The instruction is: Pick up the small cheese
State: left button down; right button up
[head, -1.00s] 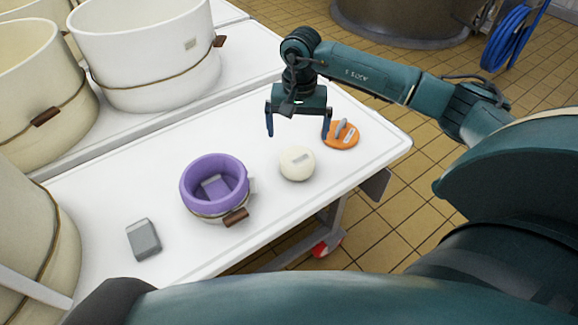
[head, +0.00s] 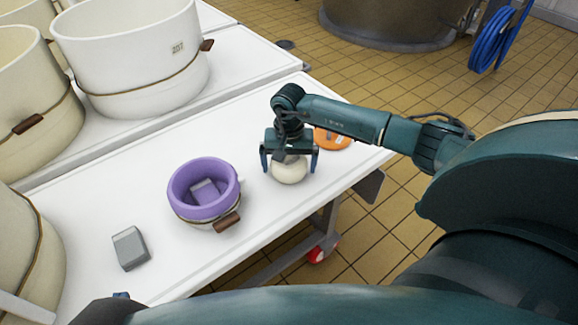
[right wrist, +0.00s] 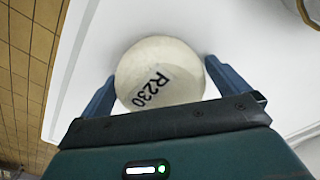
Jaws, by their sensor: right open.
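The small cheese (head: 289,173) is a round cream-white wheel on the white table, near its front edge. In the right wrist view the cheese (right wrist: 157,75) carries a label reading R230. My right gripper (head: 289,166) is open above it, with one blue finger on each side. In the right wrist view the right gripper's fingers (right wrist: 160,75) flank the cheese; I cannot tell whether they touch it. A small blue tip of what looks like my left gripper (head: 121,295) shows at the lower left; the rest is hidden.
A purple-lined pot (head: 176,204) with a grey block inside stands left of the cheese. A grey block (head: 130,248) lies further left. An orange disc (head: 333,139) lies just behind my right gripper. Large cream tubs (head: 130,55) stand at the back. The table's right edge is close.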

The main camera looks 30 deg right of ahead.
jog(key=shift+c, duration=0.2)
jog(key=c, duration=1.1)
